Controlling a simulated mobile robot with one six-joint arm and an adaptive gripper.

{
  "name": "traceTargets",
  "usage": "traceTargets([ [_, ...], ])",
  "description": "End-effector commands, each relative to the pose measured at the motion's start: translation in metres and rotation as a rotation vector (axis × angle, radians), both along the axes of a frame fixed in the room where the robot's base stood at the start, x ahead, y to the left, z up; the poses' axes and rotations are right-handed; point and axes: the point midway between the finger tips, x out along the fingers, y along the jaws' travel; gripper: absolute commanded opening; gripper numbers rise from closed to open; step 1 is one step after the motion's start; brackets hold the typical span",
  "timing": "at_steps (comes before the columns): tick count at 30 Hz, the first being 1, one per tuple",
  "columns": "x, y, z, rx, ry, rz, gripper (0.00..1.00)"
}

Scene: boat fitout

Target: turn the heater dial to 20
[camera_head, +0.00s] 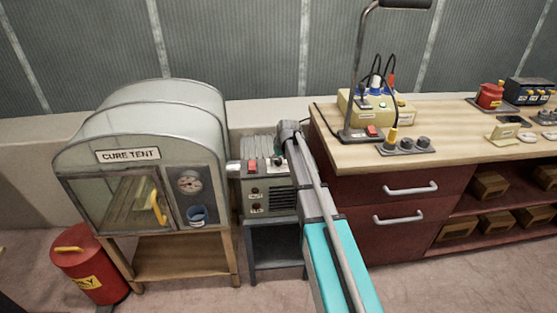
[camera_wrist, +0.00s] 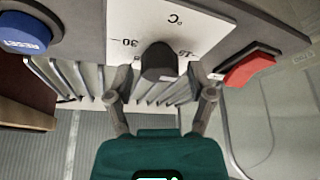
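The heater (camera_head: 256,205) is a grey box with a red switch, standing on a dark stand beside the cure tent. Its dial (camera_wrist: 159,62) is a dark knob on a white scale plate (camera_wrist: 185,22) in the wrist view. The scale appears upside down, with "30" at left, lower numbers at right and "°C" above. The knob covers part of the scale; I cannot tell its exact setting. My gripper (camera_wrist: 160,97) is open, its two fingertips apart on either side below the knob in the picture, not visibly touching it.
A blue reset button (camera_wrist: 27,33) and a red switch (camera_wrist: 248,70) flank the dial. The cure tent (camera_head: 145,150) stands left of the heater. A workbench (camera_head: 350,150) with a lamp and drawers stands right. A red bin (camera_head: 90,272) is on the floor.

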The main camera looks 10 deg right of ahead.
Motion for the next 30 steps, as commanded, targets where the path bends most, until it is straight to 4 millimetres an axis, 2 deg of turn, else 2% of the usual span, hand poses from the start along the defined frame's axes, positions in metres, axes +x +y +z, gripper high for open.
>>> traceTargets([
  [1, 0.0000, 0.0000, 0.0000, 0.000, 0.000, 0.000, 0.52],
  [9, -0.0001, -0.0001, 0.0000, 0.000, 0.000, 0.000, 0.02],
  [10, -0.0001, -0.0001, 0.0000, 0.000, 0.000, 0.000, 0.00],
  [20, -0.0003, 0.0002, -0.0001, 0.001, 0.000, -0.026, 0.00],
  [30, -0.0003, 0.0012, -0.0001, 0.000, -0.001, -0.177, 0.00],
])
